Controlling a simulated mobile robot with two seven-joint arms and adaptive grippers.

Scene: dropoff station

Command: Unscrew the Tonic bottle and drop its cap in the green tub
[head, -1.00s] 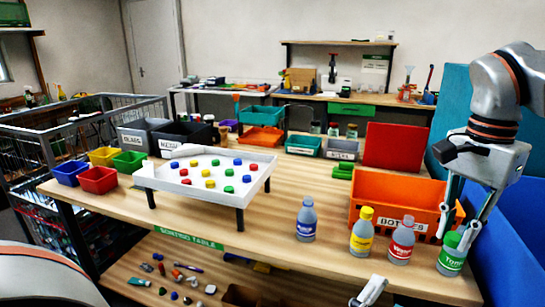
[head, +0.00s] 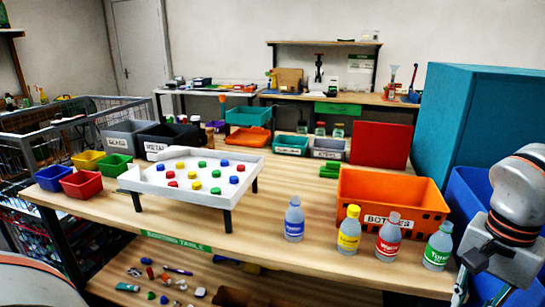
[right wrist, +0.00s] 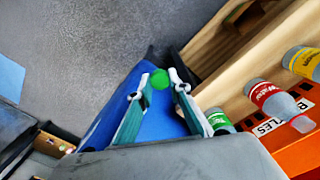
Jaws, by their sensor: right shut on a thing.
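The Tonic bottle (head: 437,250), grey with a green label, stands upright and capless at the table's right front corner. It also shows in the right wrist view (right wrist: 220,122). My right gripper (head: 478,298) is low, right of the bottle and apart from it, beyond the table's edge. In the right wrist view its fingertips (right wrist: 160,80) are shut on a green cap (right wrist: 160,79). The green tub (head: 115,168) stands at the table's far left, beside a red and a yellow tub. My left gripper is out of view.
Bottles with red (head: 388,240), yellow (head: 349,232) and blue (head: 294,221) labels stand left of the Tonic bottle. An orange crate (head: 420,195) is behind them. A white raised tray (head: 190,200) with several coloured caps stands between them and the tubs.

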